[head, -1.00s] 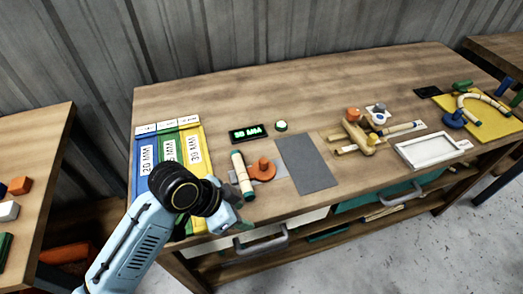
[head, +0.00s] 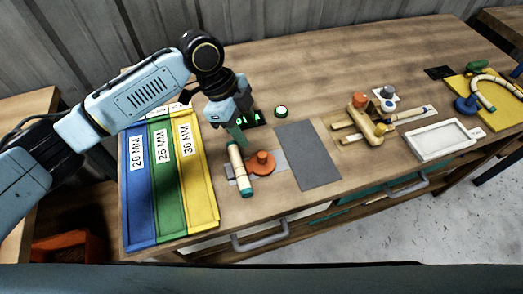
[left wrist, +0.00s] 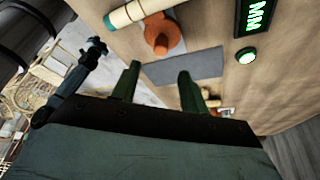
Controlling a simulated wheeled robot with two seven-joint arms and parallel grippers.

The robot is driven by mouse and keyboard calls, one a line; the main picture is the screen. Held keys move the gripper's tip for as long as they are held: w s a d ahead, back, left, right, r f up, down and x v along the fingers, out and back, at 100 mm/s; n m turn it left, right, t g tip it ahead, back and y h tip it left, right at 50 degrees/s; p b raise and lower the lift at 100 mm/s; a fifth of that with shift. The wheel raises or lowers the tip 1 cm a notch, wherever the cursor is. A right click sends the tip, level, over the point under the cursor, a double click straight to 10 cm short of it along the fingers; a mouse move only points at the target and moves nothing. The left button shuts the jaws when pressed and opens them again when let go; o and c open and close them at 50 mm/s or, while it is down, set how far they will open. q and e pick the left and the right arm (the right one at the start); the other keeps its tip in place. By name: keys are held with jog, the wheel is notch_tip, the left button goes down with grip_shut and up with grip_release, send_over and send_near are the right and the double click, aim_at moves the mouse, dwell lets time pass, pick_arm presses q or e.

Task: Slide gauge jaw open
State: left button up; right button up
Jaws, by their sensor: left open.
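The gauge has an orange knob (head: 262,163) on a flat grey slide (head: 279,160). A pale rattan piece (head: 236,164) with teal ends lies beside the knob, on its left. My left gripper (head: 240,134) points down just behind the rattan piece, open and empty. In the left wrist view its two green fingers (left wrist: 157,85) are spread, with the knob (left wrist: 161,33) and rattan piece (left wrist: 133,12) ahead of them. The green-lit display (head: 255,119) is partly hidden by the gripper, and its "MM" shows in the left wrist view (left wrist: 257,14). My right gripper is not seen.
Blue, green and yellow trays (head: 206,213) labelled 20, 25 and 30 MM lie left. A round green light (head: 281,111) stands near the display. A grey mat (head: 307,155), wooden clamp (head: 366,127) and white tray (head: 440,140) lie to the right.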

aim_at(261, 154)
pick_arm(q)
jog(key=x, duration=1)
jog(key=shift+w, duration=0.1)
jog(key=shift+r, duration=0.1)
grip_shut()
